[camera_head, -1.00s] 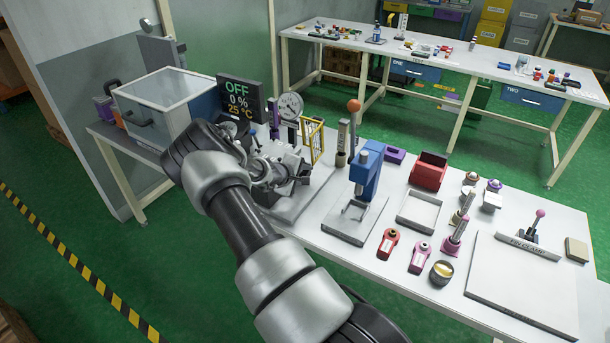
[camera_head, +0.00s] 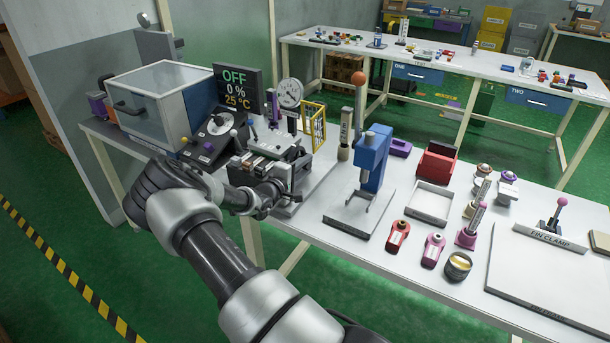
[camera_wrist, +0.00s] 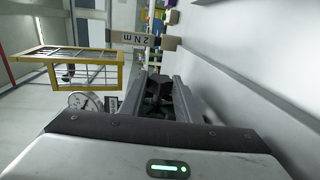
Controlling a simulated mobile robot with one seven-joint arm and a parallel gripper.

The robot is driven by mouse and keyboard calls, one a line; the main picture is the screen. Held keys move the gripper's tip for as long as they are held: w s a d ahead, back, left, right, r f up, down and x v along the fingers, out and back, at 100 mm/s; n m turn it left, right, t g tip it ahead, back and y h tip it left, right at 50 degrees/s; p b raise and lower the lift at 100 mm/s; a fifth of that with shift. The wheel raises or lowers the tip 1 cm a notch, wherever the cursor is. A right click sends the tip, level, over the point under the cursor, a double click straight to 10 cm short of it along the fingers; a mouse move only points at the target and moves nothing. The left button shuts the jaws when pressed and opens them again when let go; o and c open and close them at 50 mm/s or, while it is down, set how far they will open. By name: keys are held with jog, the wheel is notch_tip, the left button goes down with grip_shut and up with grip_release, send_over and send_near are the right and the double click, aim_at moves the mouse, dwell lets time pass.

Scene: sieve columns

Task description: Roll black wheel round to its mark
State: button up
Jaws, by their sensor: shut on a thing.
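My gripper (camera_head: 268,198) is at the near side of a grey bench fixture (camera_head: 280,148) with copper-coloured bars on top. In the wrist view my gripper (camera_wrist: 160,100) has its two fingers closed on a dark, blocky part, apparently the black wheel (camera_wrist: 158,86). Only a piece of it shows between the fingers; its full outline and its mark are hidden. In the head view my wrist and gripper cover the wheel.
A yellow cage (camera_head: 314,125), a dial gauge (camera_head: 290,93) and a blue press (camera_head: 372,160) stand close by. Floor in front is clear.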

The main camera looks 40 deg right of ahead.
dwell(0.3)
jog(key=o, duration=1)
jog(key=shift+o, duration=0.2)
jog(key=v, duration=1.1)
jog(key=p+v, duration=0.1)
jog(key=v, duration=0.5)
jog(key=shift+s+a+f, duration=0.15)
jog(key=shift+a+f, duration=0.05)
jog(key=shift+f, duration=0.1)
